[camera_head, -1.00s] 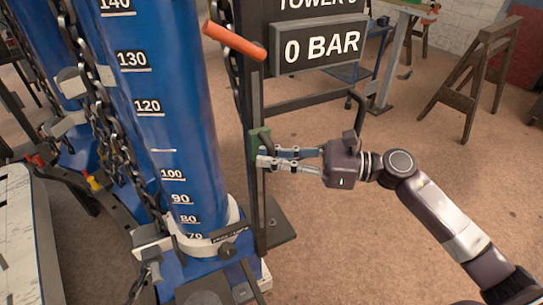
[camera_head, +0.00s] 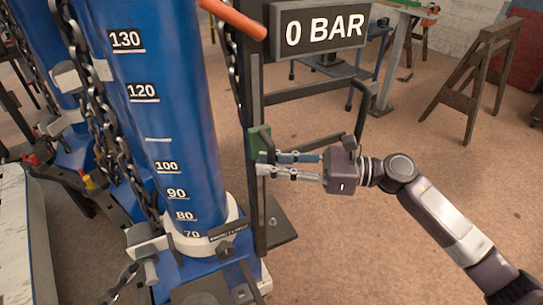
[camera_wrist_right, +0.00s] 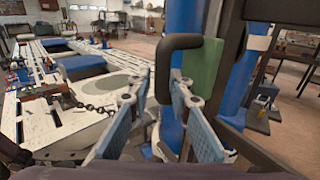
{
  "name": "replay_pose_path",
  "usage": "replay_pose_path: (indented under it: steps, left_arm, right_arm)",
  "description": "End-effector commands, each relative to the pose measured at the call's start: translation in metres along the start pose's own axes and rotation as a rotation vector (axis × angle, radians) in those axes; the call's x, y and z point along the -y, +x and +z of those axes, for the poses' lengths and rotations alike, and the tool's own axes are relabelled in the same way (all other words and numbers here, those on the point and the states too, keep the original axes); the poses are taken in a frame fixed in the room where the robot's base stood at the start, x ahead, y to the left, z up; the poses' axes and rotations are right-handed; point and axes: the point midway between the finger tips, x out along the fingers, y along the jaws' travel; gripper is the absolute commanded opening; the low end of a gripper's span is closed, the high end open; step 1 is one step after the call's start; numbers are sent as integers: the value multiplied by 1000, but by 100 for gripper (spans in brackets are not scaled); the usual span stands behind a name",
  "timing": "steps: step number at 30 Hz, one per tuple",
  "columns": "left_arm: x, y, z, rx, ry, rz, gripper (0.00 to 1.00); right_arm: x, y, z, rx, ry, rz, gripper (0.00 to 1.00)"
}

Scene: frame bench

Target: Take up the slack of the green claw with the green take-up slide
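The green take-up slide (camera_head: 260,140) sits on a dark upright post (camera_head: 257,100) beside the blue column. In the right wrist view the slide (camera_wrist_right: 205,68) shows as a green block with a black loop handle (camera_wrist_right: 182,42). In the wrist view the fingertips (camera_wrist_right: 160,85) lie on either side of that bar. I cannot make out a green claw in these views. My left gripper is not in view.
The blue column (camera_head: 175,130) carries number marks, with chains (camera_head: 105,140) hanging at its left. A 0 BAR sign (camera_head: 322,28) and an orange bar (camera_head: 233,18) are above the slide. A wooden trestle (camera_head: 470,85) stands at the back right.

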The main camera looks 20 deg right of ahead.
Motion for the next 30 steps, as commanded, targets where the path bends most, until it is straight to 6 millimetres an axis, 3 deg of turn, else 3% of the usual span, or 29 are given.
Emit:
replay_pose_path:
  steps: [10,14,30]
  left_arm:
    - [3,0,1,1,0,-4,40]
    - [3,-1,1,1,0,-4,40]
    - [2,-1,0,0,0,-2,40]
  right_arm:
    - [2,-1,8,13,-9,-4,29]
    - [2,-9,8,12,-9,-6,29]
    - [2,-109,5,10,-5,-5,29]
